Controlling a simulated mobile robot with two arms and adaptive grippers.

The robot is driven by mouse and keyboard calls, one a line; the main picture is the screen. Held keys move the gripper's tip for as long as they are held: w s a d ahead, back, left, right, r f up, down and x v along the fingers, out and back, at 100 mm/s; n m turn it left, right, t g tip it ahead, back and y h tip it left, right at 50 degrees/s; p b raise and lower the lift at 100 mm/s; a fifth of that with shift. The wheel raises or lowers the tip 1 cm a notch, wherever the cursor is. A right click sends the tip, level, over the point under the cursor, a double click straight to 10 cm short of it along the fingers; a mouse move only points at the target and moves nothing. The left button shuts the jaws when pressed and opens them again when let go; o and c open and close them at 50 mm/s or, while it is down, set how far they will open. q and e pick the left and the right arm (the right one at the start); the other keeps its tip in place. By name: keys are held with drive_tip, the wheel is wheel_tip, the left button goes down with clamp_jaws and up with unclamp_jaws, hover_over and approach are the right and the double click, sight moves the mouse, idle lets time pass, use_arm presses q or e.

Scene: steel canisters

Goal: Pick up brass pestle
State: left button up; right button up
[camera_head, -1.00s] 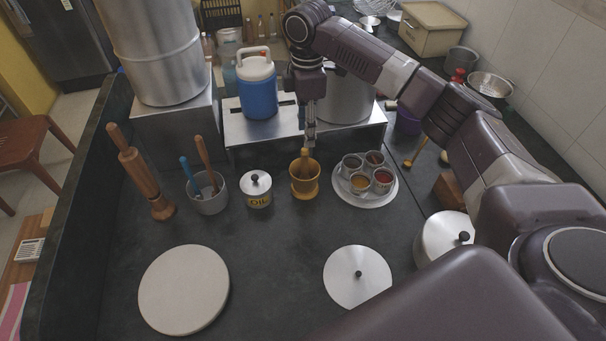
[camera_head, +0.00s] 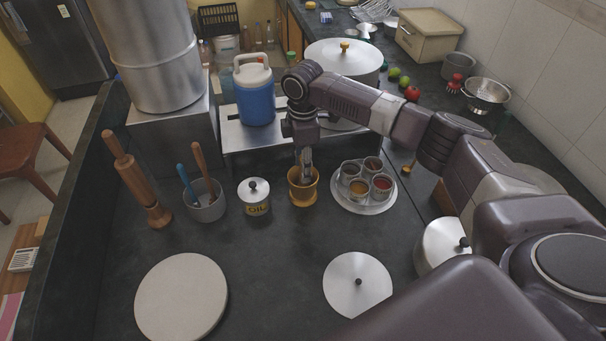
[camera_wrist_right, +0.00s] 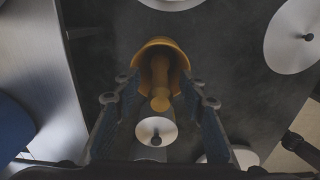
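The brass pestle (camera_wrist_right: 160,97) stands in the brass mortar (camera_wrist_right: 158,46) in the right wrist view, its rounded knob toward the camera. The mortar (camera_head: 303,192) also stands on the dark counter in the head view, where my gripper hides most of the pestle. My right gripper (camera_head: 305,163) points down at the mortar's mouth. In the right wrist view its fingers (camera_wrist_right: 159,90) are apart, one on each side of the pestle, with gaps visible. My left gripper is in neither view.
A steel stand (camera_head: 240,136) with a blue jug (camera_head: 255,99) is behind.

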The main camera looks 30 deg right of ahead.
clamp_jaws()
idle(0.4)
wheel_tip(320, 180, up, 19)
drive_tip(key=b, duration=0.2)
wheel_tip(320, 180, down, 15)
drive_tip(key=m+p, duration=0.3)
drive_tip(key=m, duration=0.5)
drive_tip(key=shift+w, duration=0.15)
drive_tip(key=shift+f+m, duration=0.6)
